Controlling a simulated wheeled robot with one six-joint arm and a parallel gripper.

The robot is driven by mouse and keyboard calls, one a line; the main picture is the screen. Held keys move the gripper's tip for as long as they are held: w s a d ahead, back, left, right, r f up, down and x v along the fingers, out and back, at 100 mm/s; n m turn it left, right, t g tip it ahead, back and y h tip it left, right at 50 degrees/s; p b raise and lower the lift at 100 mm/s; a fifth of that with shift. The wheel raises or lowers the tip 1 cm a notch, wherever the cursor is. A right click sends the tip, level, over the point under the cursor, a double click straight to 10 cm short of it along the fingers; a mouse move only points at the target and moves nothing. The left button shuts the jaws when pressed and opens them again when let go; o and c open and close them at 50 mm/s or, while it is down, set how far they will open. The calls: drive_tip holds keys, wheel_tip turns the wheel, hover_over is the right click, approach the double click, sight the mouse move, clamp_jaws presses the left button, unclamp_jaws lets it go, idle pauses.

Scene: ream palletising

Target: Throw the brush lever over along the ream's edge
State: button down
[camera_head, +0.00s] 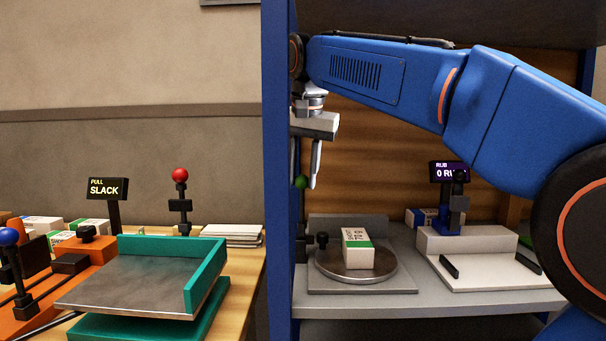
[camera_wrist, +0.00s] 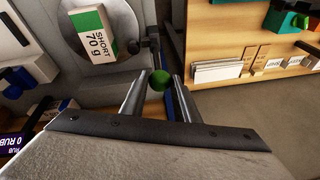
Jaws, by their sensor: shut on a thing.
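The ream (camera_head: 357,249), a white and green pack marked SHORT 70 g, lies on a round metal plate (camera_head: 333,270) on the shelf. It also shows in the wrist view (camera_wrist: 93,35). My gripper (camera_head: 307,180) points down beside the blue upright, left of and above the ream. It is shut on a green knob (camera_head: 301,182), seen between the fingertips in the wrist view (camera_wrist: 157,80). The knob's dark stem is partly hidden by the upright. A dark upright piece on a blue base (camera_head: 459,190) stands by the RUB sign; I cannot tell whether it is the brush.
The blue upright (camera_head: 277,200) stands close to my gripper. A white tray with black rails (camera_head: 490,272) is right of the plate. Left are a teal-edged tray (camera_head: 135,280), a red-knobbed lever (camera_head: 180,175), a blue-knobbed lever (camera_head: 9,237) and stacked paper (camera_head: 230,234).

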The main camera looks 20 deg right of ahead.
drive_tip(key=shift+s+a+f, duration=0.15)
drive_tip(key=shift+s+a, duration=0.05)
drive_tip(key=shift+s, duration=0.4)
drive_tip(key=shift+s+a+f, duration=0.1)
drive_tip(key=shift+s+a, duration=0.05)
drive_tip(key=shift+s, duration=0.4)
drive_tip(key=shift+s+a+f, duration=0.15)
drive_tip(key=shift+s+a, duration=0.05)
drive_tip(key=shift+s, duration=0.4)
drive_tip(key=c, duration=1.4)
unclamp_jaws()
drive_tip(key=shift+r, duration=0.1)
drive_tip(key=shift+v, duration=3.65)
drive_tip(key=shift+d, duration=0.1)
